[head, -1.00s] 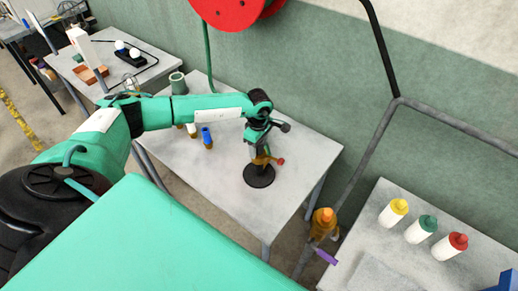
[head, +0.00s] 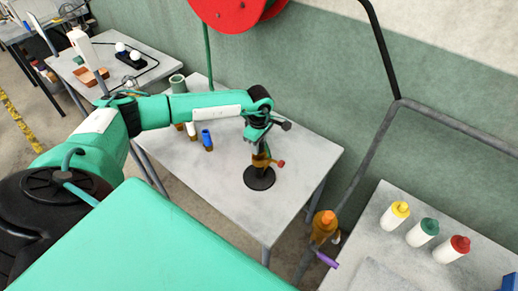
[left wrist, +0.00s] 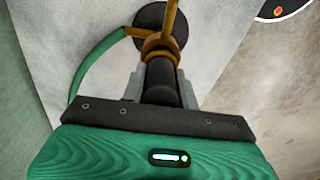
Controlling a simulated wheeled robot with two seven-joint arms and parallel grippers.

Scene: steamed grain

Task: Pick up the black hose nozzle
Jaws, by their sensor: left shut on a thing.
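The black hose nozzle (left wrist: 159,76) is between the grey fingers of my left gripper (left wrist: 161,88) in the left wrist view, and the gripper is shut on it. A brass collar (left wrist: 160,46) sits at the nozzle's far end, with a brass bar running on from it. In the head view my left gripper (head: 261,150) is above the round black base (head: 258,180) on the middle table, and largely hides the nozzle. A red knob (head: 281,163) on a brass part shows beside it. My right gripper is in neither view.
The middle table (head: 225,190) also bears a blue-topped bottle (head: 207,139) and a green cup (head: 177,83). A red reel (head: 232,10) is on the wall. The table's front part is clear.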

